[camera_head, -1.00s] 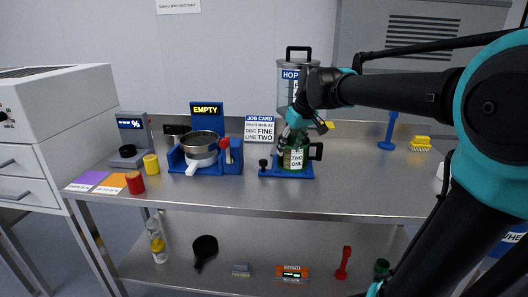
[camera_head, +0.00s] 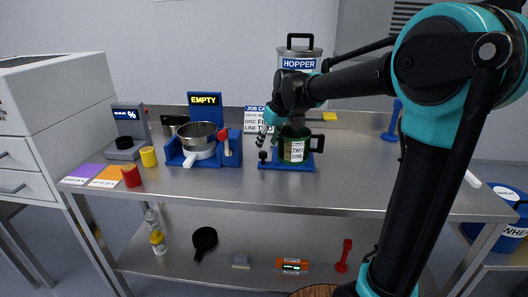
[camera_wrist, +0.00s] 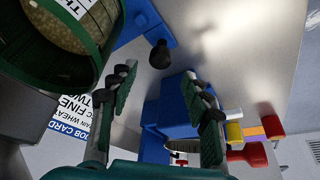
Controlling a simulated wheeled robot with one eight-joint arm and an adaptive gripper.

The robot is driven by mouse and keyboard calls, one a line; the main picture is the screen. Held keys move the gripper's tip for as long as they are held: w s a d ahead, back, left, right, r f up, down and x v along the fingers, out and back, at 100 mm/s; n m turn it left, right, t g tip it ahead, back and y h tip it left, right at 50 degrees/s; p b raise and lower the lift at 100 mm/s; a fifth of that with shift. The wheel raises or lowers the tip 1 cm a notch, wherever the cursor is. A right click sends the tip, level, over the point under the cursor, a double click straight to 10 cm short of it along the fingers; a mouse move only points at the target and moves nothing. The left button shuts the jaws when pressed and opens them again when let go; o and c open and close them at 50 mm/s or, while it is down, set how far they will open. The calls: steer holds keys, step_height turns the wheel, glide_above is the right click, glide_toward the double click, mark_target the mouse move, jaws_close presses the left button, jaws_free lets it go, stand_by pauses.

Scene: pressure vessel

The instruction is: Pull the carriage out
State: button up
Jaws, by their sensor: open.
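The blue base plate (camera_head: 286,167) stands on the steel bench with a black knob (camera_head: 262,156) at its left end; I take this as the carriage, though no label marks it. A green jug (camera_head: 291,147) with a black handle and a white label stands on the plate. My gripper (camera_head: 266,140) is open and empty, just left of the jug and above the knob. In the wrist view, the knob (camera_wrist: 160,55) shows between my open fingertips (camera_wrist: 160,72), and the jug (camera_wrist: 50,45), full of pale grain, is close at upper left. I cannot tell whether the fingers touch the knob.
A blue stand (camera_head: 230,152) with an "EMPTY" display, a metal pan (camera_head: 197,138) and a red lever (camera_head: 223,134) is to the left. The job card (camera_head: 256,118) and hopper (camera_head: 299,64) are behind. The front bench strip is clear.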

mark_target(263, 153)
steer(key=shift+x, duration=2.75)
steer(key=shift+c, duration=0.4)
jaws_close()
